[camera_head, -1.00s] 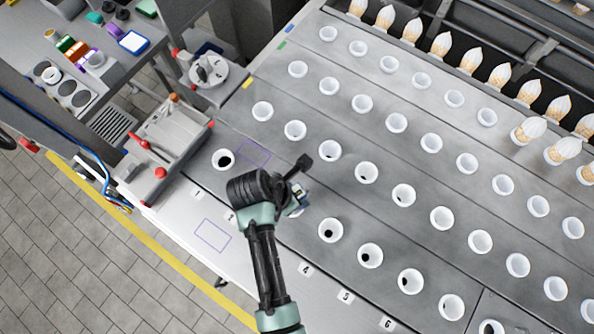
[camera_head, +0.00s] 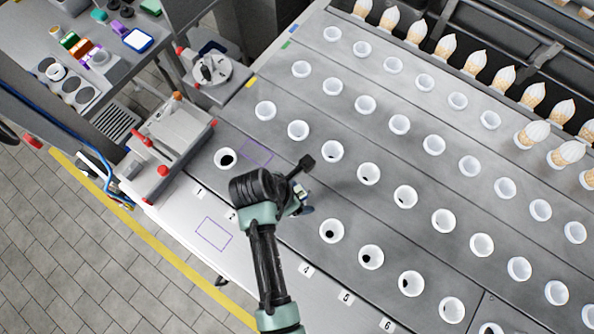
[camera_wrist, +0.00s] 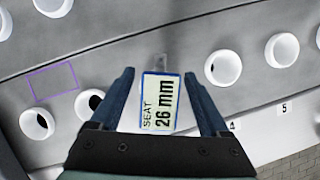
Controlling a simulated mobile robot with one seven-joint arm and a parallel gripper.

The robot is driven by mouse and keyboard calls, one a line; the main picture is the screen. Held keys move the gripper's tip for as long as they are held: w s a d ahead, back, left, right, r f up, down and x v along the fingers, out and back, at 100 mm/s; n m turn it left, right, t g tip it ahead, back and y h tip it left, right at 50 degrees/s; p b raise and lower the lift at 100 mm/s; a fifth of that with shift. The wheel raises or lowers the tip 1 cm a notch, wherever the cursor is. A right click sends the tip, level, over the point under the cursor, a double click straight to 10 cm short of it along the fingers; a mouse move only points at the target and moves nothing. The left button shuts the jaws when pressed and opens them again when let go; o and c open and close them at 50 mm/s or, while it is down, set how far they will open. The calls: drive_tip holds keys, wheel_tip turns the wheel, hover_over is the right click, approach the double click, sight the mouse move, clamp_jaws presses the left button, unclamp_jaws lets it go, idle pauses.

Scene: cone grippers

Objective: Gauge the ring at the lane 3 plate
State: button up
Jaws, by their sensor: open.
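My gripper (camera_wrist: 161,85) is open, with one blue finger on each side of a small tag-like piece (camera_wrist: 160,103) reading "SEAT 26 mm". Gaps show between this piece and both fingers. In the head view my gripper (camera_head: 300,197) is low over the front row, between the ring in lane 4 (camera_head: 331,230) and the ring in lane 1 (camera_head: 225,158). The lane 3 ring and plate are hidden behind my gripper and the tag. The lane 4 ring also shows in the wrist view (camera_wrist: 222,67), right of my fingers.
Several white rings stand in rows across the grey deck (camera_head: 300,270). Purple outlines mark bare spots near lane 1 and on the front ledge. A grey fixture with red knobs (camera_head: 170,140) stands at the left. Cones (camera_head: 470,60) line the back.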

drive_tip(key=b+v, duration=0.1)
drive_tip(key=v, duration=1.2)
drive_tip(key=shift+d, duration=0.1)
drive_tip(key=w+a+r+m+t+y+b, duration=0.1)
drive_tip(key=w+r+m+t+y+b, duration=0.15)
drive_tip(key=w+r+m+t, duration=0.75)
drive_tip(key=w+d+r+m+t+y+b, duration=0.15)
drive_tip(key=w+r, duration=0.25)
drive_tip(key=r, duration=0.6)
drive_tip(key=w+r+m+t, duration=0.3)
drive_tip(key=w+r, duration=0.1)
drive_tip(key=r, duration=0.7)
drive_tip(key=s+d+r+m+t+b, duration=0.1)
drive_tip(key=s+r+m+t, duration=0.4)
drive_tip(key=r, duration=0.7)
drive_tip(key=s+d+r+m+t+b, duration=0.1)
drive_tip(key=s+r+m+t, duration=0.4)
drive_tip(key=r, duration=0.7)
drive_tip(key=shift+s+d, duration=0.45)
drive_tip(key=shift+s, duration=0.6)
